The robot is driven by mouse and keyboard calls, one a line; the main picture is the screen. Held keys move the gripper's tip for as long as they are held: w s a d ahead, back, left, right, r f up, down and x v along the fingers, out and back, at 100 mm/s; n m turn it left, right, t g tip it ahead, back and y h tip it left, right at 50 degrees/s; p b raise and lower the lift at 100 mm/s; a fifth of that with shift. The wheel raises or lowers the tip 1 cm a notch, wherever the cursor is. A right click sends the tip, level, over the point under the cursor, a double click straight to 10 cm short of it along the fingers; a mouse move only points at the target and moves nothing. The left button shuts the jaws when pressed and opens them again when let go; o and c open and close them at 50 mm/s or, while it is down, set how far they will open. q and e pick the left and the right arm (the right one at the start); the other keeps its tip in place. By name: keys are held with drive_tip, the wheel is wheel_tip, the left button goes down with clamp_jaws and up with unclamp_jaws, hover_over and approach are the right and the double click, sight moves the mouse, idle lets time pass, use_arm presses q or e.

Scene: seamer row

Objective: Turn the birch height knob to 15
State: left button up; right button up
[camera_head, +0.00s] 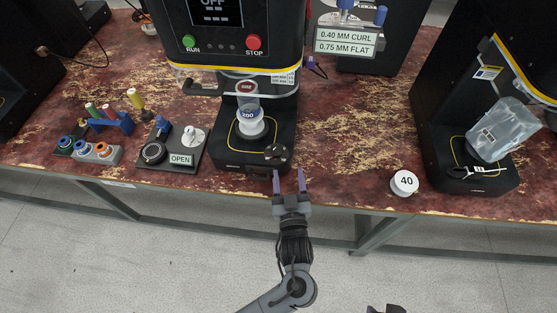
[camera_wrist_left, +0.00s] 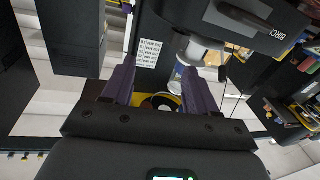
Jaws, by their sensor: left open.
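The centre seamer (camera_head: 232,42) stands at the back of the bench. A black round knob (camera_head: 276,152) sits at the front right of its base; I cannot read its setting. My left gripper (camera_head: 288,178) is open and empty just in front of the base edge, its purple fingers pointing at the knob, apart from it as far as I can tell. In the left wrist view a dark round part with a yellow edge (camera_wrist_left: 160,102) shows between the open fingers (camera_wrist_left: 157,80), partly hidden by the gripper body. A dark piece at the bottom edge of the head view may be my right gripper (camera_head: 386,309).
A white disc marked 40 (camera_head: 404,182) lies to the right. Another seamer (camera_head: 470,178) stands at right. A sign (camera_head: 346,41) reads 0.40 MM CURL, 0.75 MM FLAT.

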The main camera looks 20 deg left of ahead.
use_arm(q)
drive_tip(key=w+d+r+m+t+h, duration=0.2)
drive_tip(key=w+d+m+t+h, duration=0.15)
drive_tip(key=h, duration=0.25)
drive_tip(key=m+g+h+p, duration=0.5)
drive_tip(key=m+h+p, duration=0.2)
drive_tip(key=m+h, duration=0.3)
approach(272, 151)
drive_tip(key=shift+w+n+t+h, duration=0.25)
drive_tip(key=shift+w+n+h, duration=0.35)
drive_tip(key=shift+w, duration=0.1)
drive_tip(key=shift+f, duration=0.15)
drive_tip(key=shift+w+d+f, duration=0.1)
drive_tip(key=shift+w+d, duration=0.1)
drive_tip(key=b+x, duration=0.1)
drive_tip(key=x, duration=0.8)
drive_tip(key=shift+w+d+f+b, duration=0.1)
drive_tip(key=shift+w+d+b, duration=0.15)
drive_tip(key=shift+w+b, duration=0.15)
drive_tip(key=shift+s, duration=0.1)
drive_tip(key=c, duration=0.9)
drive_tip(key=shift+c, duration=0.2)
